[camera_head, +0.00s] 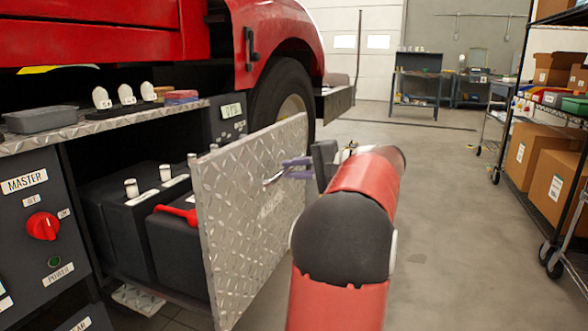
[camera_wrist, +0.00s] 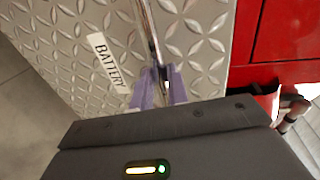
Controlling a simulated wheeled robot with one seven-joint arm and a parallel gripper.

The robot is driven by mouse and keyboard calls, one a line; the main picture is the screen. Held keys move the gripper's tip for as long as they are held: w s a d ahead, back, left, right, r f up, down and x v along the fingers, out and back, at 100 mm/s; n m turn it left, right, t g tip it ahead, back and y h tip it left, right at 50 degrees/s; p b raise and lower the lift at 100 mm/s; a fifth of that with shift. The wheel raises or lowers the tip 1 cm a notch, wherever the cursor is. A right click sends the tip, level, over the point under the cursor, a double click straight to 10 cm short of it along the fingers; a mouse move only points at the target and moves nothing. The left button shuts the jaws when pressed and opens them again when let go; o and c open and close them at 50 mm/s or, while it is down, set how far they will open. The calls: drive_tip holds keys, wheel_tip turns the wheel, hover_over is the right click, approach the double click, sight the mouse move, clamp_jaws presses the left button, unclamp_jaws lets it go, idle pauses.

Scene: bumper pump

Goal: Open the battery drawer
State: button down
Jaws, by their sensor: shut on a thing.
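The battery drawer has a diamond-plate front (camera_head: 250,225) that stands out from the red truck's side compartment. Behind the front, black batteries (camera_head: 125,225) with pale posts and a red terminal part show in the drawer. My gripper (camera_head: 290,170), with purple fingers, is shut on the metal bar handle (camera_head: 271,180) on the front's outer face. In the wrist view the purple fingers (camera_wrist: 160,88) close around the bar handle (camera_wrist: 150,35), beside the "BATTERY" label (camera_wrist: 108,62). The far end of the drawer is partly hidden by the front.
A panel with a red MASTER switch (camera_head: 42,226) is left of the drawer. A ledge (camera_head: 85,125) above holds a grey tray and small items. The truck's wheel (camera_head: 287,92) is behind the front. Open floor (camera_head: 440,220) lies to the right, before shelves with boxes (camera_head: 535,155).

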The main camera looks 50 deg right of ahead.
drive_tip(key=c, duration=1.5)
unclamp_jaws()
drive_tip(key=shift+d+f, duration=0.25)
drive_tip(key=shift+f, duration=0.25)
drive_tip(key=shift+o, duration=0.3)
drive_tip(key=shift+w+r, duration=0.1)
drive_tip(key=shift+a+r, duration=0.1)
drive_tip(key=p+v, duration=0.1)
drive_tip(key=v, duration=0.7)
